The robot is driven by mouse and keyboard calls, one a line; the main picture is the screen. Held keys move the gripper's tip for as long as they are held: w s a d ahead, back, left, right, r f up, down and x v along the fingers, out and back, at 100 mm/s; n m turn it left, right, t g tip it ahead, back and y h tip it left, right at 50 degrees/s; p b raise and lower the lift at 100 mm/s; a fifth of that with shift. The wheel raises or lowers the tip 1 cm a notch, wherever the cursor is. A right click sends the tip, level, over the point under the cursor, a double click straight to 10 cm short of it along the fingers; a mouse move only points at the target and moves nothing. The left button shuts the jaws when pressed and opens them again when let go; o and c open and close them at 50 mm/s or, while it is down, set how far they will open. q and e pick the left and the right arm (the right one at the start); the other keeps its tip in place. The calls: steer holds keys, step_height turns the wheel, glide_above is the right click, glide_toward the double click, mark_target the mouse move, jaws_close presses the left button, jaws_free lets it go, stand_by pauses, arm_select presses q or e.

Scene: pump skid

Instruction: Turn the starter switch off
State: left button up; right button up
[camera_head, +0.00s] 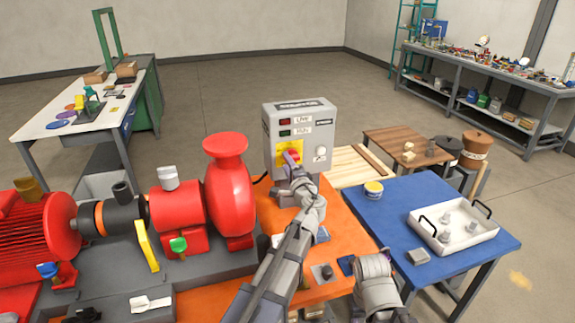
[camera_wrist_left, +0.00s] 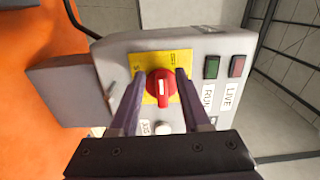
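The starter box (camera_head: 308,149) is a grey upright case on the orange skid, with a white button and lamps labelled LIVE and RUN. Its red rotary switch (camera_wrist_left: 160,88) sits on a yellow plate (camera_wrist_left: 158,62). In the left wrist view the white mark on the switch runs nearly up and down the picture. My left gripper (camera_wrist_left: 161,75) is open, with one finger on each side of the switch; I cannot tell whether they touch it. In the head view my left gripper (camera_head: 294,172) covers part of the switch. My right gripper's fingers do not show.
A red pump (camera_head: 229,190) and motor (camera_head: 30,235) stand left of the box. A blue table (camera_head: 405,190) with a white tray (camera_head: 470,238) and a yellow-lidded tin (camera_head: 373,189) is at the right. Open floor lies behind.

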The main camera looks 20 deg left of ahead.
arm_select(q)
steer(key=v, duration=0.7)
steer(key=shift+s+d, duration=0.25)
steer(key=shift+s, duration=0.05)
stand_by(0.3)
